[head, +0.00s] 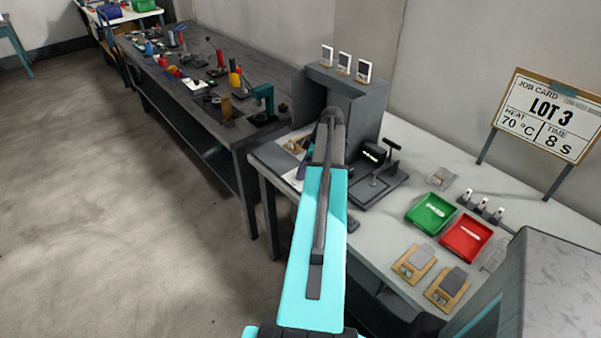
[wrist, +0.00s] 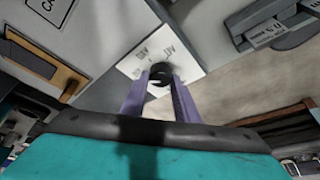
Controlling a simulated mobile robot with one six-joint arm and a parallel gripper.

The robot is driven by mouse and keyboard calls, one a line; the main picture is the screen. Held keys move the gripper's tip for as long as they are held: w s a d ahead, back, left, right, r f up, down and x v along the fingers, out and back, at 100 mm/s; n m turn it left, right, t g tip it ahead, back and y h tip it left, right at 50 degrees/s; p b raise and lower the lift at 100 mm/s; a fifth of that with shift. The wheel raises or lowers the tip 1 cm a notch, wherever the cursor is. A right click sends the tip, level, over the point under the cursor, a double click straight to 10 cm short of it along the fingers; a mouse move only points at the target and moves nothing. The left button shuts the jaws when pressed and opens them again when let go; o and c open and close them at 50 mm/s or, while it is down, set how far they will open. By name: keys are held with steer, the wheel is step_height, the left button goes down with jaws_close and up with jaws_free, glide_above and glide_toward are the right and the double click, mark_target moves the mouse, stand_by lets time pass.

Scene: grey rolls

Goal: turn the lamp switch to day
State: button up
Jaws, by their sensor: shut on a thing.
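The lamp switch is a dark round knob (wrist: 160,69) on a white plate (wrist: 133,66) with printed labels, seen in the wrist view. One label at the left looks like DAY; another is at the right, upside down and hard to read. My gripper (wrist: 161,82) has its two purple fingers on either side of the knob and is shut on it. Which label the knob points to cannot be told. In the head view the white plate (head: 292,179) shows at the bench's left edge; my arm hides the knob there.
A grey booth (head: 364,105) stands right behind my gripper, with a dark device (head: 374,153) beside it. A green tray (head: 418,221) and a red tray (head: 455,250) lie further right. A job card (head: 548,115) stands behind. Open floor (head: 110,220) is at left.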

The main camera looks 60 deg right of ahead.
steer(key=m+h+b, duration=0.1)
steer(key=m, duration=0.1)
steer(key=m+h+b, duration=0.1)
steer(key=m+b, duration=0.1)
steer(key=m, duration=0.1)
steer(key=shift+a+m, duration=0.2)
steer(key=shift+m, duration=0.1)
steer(key=m+h, duration=0.1)
steer(key=m, duration=0.1)
steer(key=m+h+b, duration=0.1)
steer(key=m, duration=0.2)
steer(key=shift+a, duration=0.15)
steer(key=shift+m, duration=0.4)
steer(key=o, duration=1.1)
steer(key=shift+a, duration=0.1)
steer(key=shift+g, duration=0.3)
steer(key=shift+b+v, duration=0.45)
steer(key=shift+v, duration=0.65)
steer(key=shift+b+v, duration=0.8)
steer(key=shift+v, duration=4.95)
